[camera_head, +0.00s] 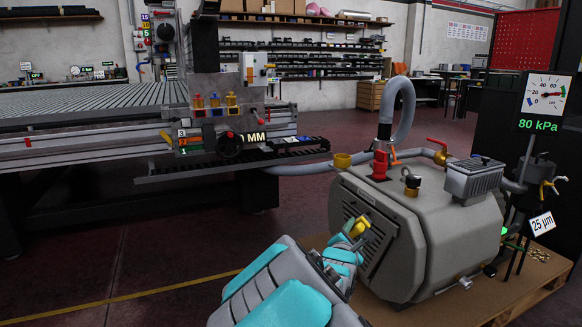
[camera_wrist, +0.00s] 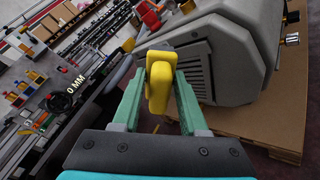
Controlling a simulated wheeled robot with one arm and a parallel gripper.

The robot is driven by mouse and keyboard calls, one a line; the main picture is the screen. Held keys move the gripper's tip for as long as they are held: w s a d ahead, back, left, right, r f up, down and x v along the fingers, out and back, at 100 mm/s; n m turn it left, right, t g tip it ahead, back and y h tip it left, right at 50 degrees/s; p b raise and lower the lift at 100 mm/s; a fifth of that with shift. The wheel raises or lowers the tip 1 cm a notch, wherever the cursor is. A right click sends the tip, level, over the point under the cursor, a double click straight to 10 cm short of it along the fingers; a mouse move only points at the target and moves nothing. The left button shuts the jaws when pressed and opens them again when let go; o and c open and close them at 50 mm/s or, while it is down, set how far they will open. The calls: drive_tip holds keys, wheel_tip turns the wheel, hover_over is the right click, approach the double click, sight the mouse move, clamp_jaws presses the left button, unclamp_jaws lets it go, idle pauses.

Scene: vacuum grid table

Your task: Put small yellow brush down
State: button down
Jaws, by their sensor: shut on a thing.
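The small yellow brush (camera_wrist: 159,85) is between the two green fingers of my gripper (camera_wrist: 158,80) in the wrist view. It is held upright near the fingertips, and a grey part shows at its top. In the head view the yellow brush (camera_head: 360,226) shows small at the tip of my gripper (camera_head: 352,240), in front of the slatted side of a grey pump. My gripper is shut on the brush. From these views I cannot tell whether the brush touches the pump.
The grey pump (camera_head: 425,225) stands on a wooden board (camera_head: 525,278), with a gauge (camera_head: 545,97) reading 80 kPa to its right. A grey hose (camera_head: 300,169) runs left to the slotted table (camera_head: 90,105). Open floor (camera_head: 150,255) lies at the lower left.

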drive_tip(key=shift+s+a+r+n+p, duration=0.1)
drive_tip(key=shift+a+r+n+p, duration=0.25)
drive_tip(key=shift+r, duration=0.1)
drive_tip(key=shift+s+a+f+n+t+y+p, duration=0.2)
drive_tip(key=shift+a+n+t+y+p, duration=0.25)
drive_tip(key=shift+y, duration=0.45)
idle(0.3)
